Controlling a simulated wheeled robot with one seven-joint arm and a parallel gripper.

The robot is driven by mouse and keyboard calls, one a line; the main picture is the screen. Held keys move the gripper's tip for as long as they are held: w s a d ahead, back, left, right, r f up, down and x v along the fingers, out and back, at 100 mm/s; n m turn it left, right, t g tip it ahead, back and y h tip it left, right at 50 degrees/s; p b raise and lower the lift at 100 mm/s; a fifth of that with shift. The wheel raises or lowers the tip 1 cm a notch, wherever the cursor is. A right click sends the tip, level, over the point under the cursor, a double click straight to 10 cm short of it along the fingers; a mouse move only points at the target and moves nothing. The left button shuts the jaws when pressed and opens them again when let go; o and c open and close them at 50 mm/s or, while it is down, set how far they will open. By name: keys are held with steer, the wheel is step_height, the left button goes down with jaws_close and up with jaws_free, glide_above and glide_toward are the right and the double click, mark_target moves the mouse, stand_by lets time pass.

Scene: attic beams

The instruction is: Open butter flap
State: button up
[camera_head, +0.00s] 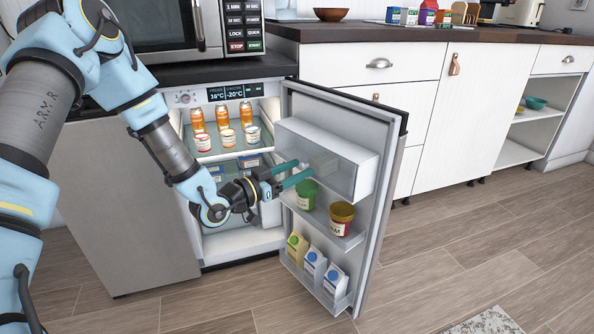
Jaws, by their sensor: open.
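The butter flap (325,163) is a pale, see-through panel on the front of the box at the top of the fridge door (388,200). It appears to be down over the front of the box. My gripper (303,171) has teal fingers and is at the lower left part of the flap. The fingers are apart and appear to hold nothing. I cannot tell whether they touch the flap. The fridge door stands wide open.
Below the flap, a green tub (307,194) and a brown-yellow tub (341,218) stand on a door shelf. Cartons (315,264) fill the bottom shelf. Orange bottles (222,117) and jars stand inside the fridge.

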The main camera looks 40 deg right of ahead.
steer(key=shift+d, duration=0.15)
steer(key=shift+c, duration=0.2)
jaws_close()
stand_by(1.2)
